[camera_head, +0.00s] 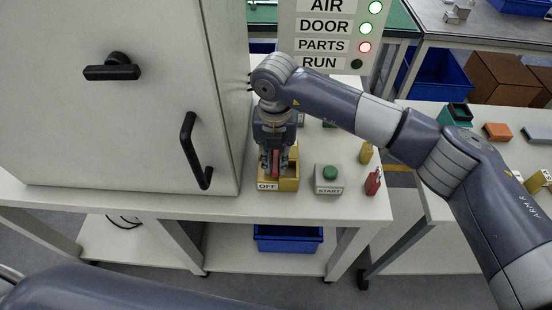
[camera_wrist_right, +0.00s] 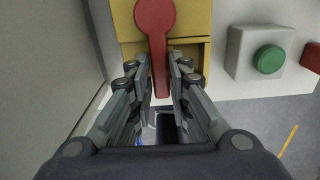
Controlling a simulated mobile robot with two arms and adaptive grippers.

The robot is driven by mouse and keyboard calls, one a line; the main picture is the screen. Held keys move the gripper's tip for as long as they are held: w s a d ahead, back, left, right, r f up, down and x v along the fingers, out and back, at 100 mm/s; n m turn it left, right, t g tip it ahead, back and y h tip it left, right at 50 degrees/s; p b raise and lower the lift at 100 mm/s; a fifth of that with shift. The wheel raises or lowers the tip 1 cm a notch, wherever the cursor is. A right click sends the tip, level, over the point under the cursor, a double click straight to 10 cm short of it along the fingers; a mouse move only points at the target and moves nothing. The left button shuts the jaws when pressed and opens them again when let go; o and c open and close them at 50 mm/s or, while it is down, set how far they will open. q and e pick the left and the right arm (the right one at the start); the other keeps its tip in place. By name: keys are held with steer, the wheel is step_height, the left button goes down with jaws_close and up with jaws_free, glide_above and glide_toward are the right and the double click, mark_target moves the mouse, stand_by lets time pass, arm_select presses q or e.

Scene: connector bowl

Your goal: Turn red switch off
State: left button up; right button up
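The red switch is a lever with a round head (camera_wrist_right: 155,17) on a yellow box (camera_wrist_right: 192,22). In the head view its red part (camera_head: 275,162) shows between the fingers, above the yellow box (camera_head: 290,184) with an "OFF" label (camera_head: 268,186) on its front. My right gripper (camera_head: 274,165) points down over the box. In the right wrist view its fingers (camera_wrist_right: 160,75) stand on either side of the lever's narrow shaft, with what look like slim gaps. My left gripper is out of view.
A green START button on a grey box (camera_head: 329,179) and a red padlock-like piece (camera_head: 373,182) stand to the right. The grey cabinet with a black handle (camera_head: 195,150) stands close on the left. A panel (camera_head: 325,35) rises behind; a blue bin (camera_head: 287,239) is below.

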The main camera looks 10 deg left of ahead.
mark_target(275, 164)
steer(key=shift+o, duration=1.1)
steer(key=shift+r, duration=0.1)
step_height(275, 164, up, 12)
